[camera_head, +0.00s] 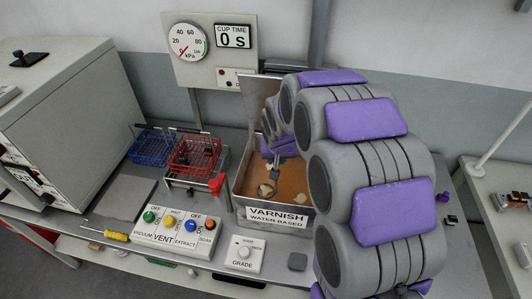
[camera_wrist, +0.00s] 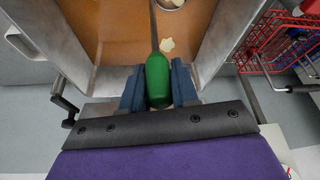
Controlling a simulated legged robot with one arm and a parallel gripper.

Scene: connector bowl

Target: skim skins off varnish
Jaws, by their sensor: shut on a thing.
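The varnish tank (camera_head: 278,218) is an open metal box labelled VARNISH WATER BASED, holding amber-brown varnish (camera_head: 284,186). My gripper (camera_wrist: 158,88) is shut on the green handle (camera_wrist: 158,78) of a skimmer. Its thin shaft runs down to a round head (camera_head: 266,190) in the tank in the head view; only part of the head shows at the wrist view's top edge (camera_wrist: 172,3). A pale skin (camera_head: 300,197) lies at the right of the varnish. Another pale patch is at the skimmer head; whether it is in the head I cannot tell. A pale skin (camera_wrist: 167,45) shows beside the shaft.
A red wire basket (camera_head: 195,155) stands on a rack left of the tank, with a blue basket (camera_head: 153,147) beyond it. Control boxes (camera_head: 172,230) and a yellow screwdriver (camera_head: 110,235) lie in front. A gauge panel (camera_head: 210,50) stands behind.

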